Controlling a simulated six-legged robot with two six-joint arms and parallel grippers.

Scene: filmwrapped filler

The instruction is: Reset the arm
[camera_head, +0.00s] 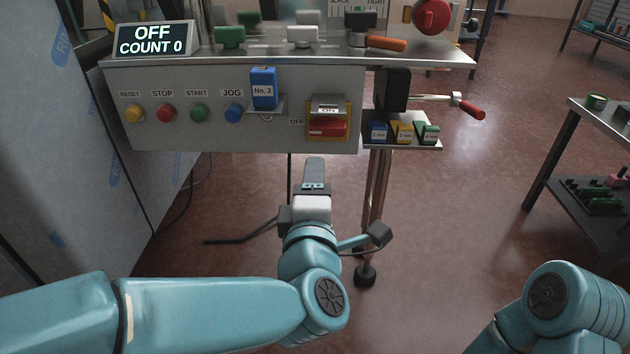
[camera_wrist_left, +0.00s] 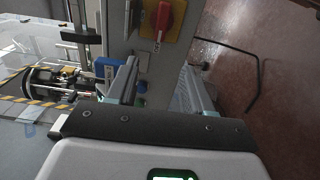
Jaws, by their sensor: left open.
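My left arm (camera_head: 210,312) comes in from the left, and its gripper (camera_head: 314,170) points forward, below and in front of the machine's control panel (camera_head: 180,132). In the left wrist view, the two fingers of the left gripper (camera_wrist_left: 158,85) stand apart with nothing held between them. The gripper appears clear of the panel. Part of my right arm (camera_head: 570,308) shows at the lower right; its gripper is out of the picture.
The panel carries several buttons, a blue No. 2 block (camera_head: 264,88) and a red switch (camera_head: 328,126). A red-handled crank (camera_head: 468,105) juts out at right, above a small shelf (camera_head: 400,145) of coloured blocks. A rack (camera_head: 545,160) stands far right. Floor between is clear.

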